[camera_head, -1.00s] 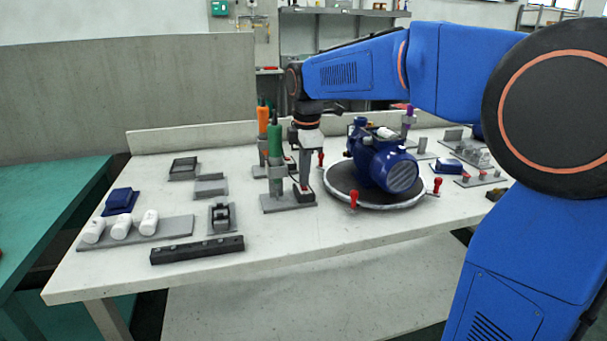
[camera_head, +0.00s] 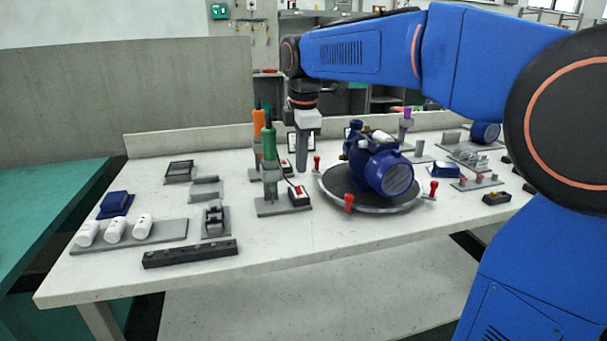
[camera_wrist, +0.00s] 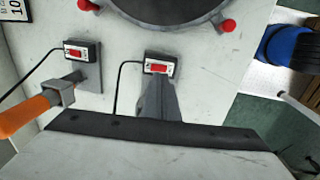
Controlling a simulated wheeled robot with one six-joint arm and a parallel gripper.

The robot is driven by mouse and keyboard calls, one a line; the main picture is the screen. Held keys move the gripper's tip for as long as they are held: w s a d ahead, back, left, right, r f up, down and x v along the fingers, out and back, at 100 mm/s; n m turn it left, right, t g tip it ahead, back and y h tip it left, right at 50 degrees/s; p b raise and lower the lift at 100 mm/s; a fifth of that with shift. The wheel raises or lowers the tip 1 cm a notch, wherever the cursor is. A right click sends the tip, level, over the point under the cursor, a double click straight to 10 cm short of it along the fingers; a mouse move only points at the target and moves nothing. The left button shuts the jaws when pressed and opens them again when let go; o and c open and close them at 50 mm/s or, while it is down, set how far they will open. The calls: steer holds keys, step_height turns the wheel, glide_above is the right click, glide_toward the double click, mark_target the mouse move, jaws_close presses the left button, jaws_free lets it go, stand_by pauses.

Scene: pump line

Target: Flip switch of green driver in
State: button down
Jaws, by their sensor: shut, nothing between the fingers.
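The green driver (camera_head: 269,142) stands upright in its grey holder, left of the turntable. Its switch box (camera_head: 299,196), with a red rocker on top, sits on the same base plate. In the wrist view the switch (camera_wrist: 158,67) shows just beyond my fingertips; which way the rocker is tipped is too small to tell. My gripper (camera_head: 302,168) is shut and empty, pointing down above and slightly behind the switch box, apart from it in the head view. In the wrist view, my gripper (camera_wrist: 157,80) overlaps the switch's near edge. The green driver is hidden there.
The orange driver (camera_head: 259,118) and its switch (camera_wrist: 78,52) stand just behind. The turntable (camera_head: 334,190) with a blue pump (camera_head: 385,168) and red clamps is close on the right. A dark bar (camera_head: 190,254) and small fixtures lie left.

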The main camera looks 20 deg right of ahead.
step_height(320, 180, up, 8)
glide_above(297, 188)
steer(key=s, duration=0.4)
steer(key=shift+d, duration=0.2)
steer(key=shift+w+a+t, duration=0.25)
steer(key=shift+w+t, duration=0.05)
steer(key=shift+w, duration=0.4)
steer(key=w+f, duration=0.1)
steer(key=f, duration=0.8)
steer(key=w+f, duration=0.1)
steer(key=f, duration=0.3)
steer(key=shift+w+f, duration=0.3)
steer(key=shift+f, duration=0.05)
